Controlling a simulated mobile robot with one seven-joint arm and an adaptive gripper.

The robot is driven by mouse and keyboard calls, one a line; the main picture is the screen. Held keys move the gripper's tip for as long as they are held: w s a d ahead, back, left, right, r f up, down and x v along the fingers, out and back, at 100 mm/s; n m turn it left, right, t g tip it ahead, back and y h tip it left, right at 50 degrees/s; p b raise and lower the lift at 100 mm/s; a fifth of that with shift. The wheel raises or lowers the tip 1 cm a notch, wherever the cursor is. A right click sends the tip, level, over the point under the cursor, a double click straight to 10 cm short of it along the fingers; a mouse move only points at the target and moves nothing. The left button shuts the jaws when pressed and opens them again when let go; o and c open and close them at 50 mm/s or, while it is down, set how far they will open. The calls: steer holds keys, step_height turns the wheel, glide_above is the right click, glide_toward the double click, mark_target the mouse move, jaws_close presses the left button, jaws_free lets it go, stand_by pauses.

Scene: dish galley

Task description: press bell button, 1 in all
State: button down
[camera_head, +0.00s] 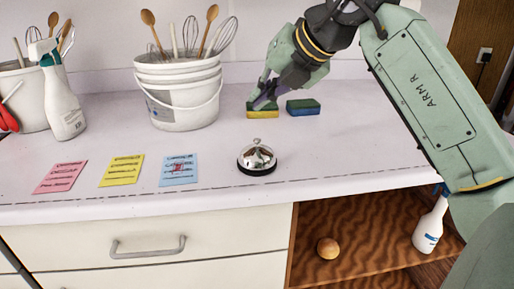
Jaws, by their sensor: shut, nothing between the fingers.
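The bell (257,160) is a silver dome on a dark base, standing near the front of the white counter. Its small button (256,141) is on top and uncovered. My gripper (262,103) is behind and above the bell in the picture, at a green and yellow sponge (262,112). The fingers are shut and hold nothing. I cannot tell whether they touch the sponge. The gripper is apart from the bell.
White buckets (182,105) with utensils and a spray bottle (62,100) stand left. Pink (60,177), yellow (121,171) and blue (179,170) notes lie left of the bell. An open shelf (375,250) is below the counter (340,150).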

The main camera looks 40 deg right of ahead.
step_height(320, 180, down, 5)
steer(key=b, duration=0.3)
stand_by(1.3)
steer(key=shift+f+b, duration=0.3)
steer(key=shift+f, duration=0.05)
steer(key=shift+f+b, duration=0.4)
steer(key=shift+f, duration=0.15)
stand_by(0.6)
steer(key=shift+r, duration=0.15)
steer(key=shift+r+p, duration=0.7)
steer(key=shift+r, duration=0.15)
step_height(320, 180, up, 5)
steer(key=p, duration=0.4)
